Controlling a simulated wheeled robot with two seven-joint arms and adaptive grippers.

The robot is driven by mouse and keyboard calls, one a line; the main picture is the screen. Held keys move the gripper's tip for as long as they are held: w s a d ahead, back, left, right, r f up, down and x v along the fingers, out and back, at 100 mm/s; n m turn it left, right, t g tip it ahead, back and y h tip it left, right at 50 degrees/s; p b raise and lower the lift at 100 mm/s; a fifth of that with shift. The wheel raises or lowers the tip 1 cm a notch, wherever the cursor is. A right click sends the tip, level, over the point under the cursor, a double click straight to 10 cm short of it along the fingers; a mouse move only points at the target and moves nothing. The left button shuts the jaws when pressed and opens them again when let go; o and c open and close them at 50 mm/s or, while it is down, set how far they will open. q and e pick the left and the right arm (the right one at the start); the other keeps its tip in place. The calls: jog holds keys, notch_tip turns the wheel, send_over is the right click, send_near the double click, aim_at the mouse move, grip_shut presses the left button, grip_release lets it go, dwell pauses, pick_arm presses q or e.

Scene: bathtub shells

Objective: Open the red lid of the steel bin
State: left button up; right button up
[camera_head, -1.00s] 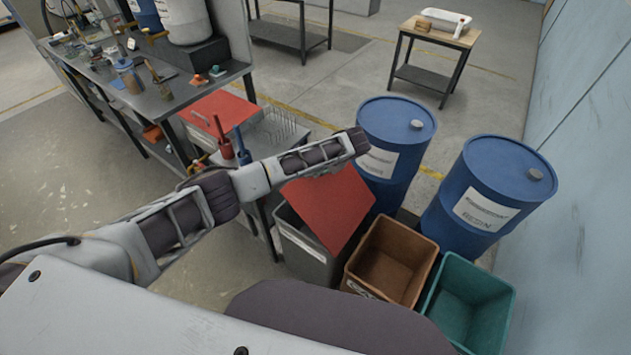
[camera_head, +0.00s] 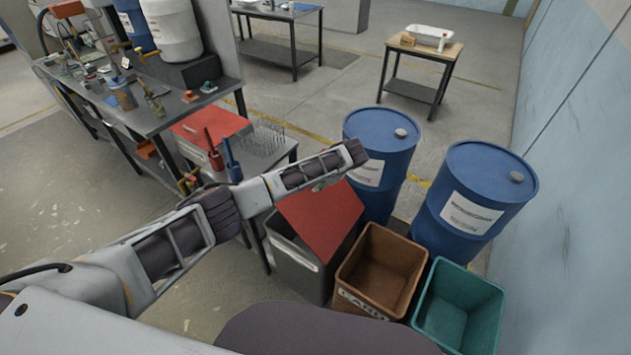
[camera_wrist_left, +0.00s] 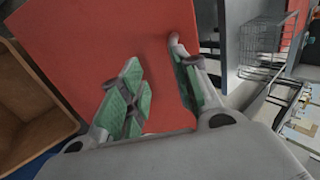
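The steel bin (camera_head: 295,268) is a grey box with a white label, low in the middle of the head view. Its flat red lid (camera_head: 322,222) sits tilted over it, with a dark gap at the bin's left rim. My left arm reaches across above the lid's far edge. My left gripper (camera_head: 322,185) is mostly hidden under the wrist there. In the left wrist view the gripper (camera_wrist_left: 153,58) has its green-padded fingers apart, with the red lid (camera_wrist_left: 80,40) filling the space behind them. I cannot tell whether they touch it. My right gripper is out of view.
A brown bin (camera_head: 380,275) and a teal bin (camera_head: 458,310) stand right of the steel bin. Two blue drums (camera_head: 380,150) (camera_head: 470,205) stand behind. A cluttered workbench (camera_head: 150,115) and a side table with a wire rack (camera_head: 265,140) are at left.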

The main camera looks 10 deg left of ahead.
pick_arm(q)
jog(key=v, duration=1.1)
jog(key=shift+r, duration=0.2)
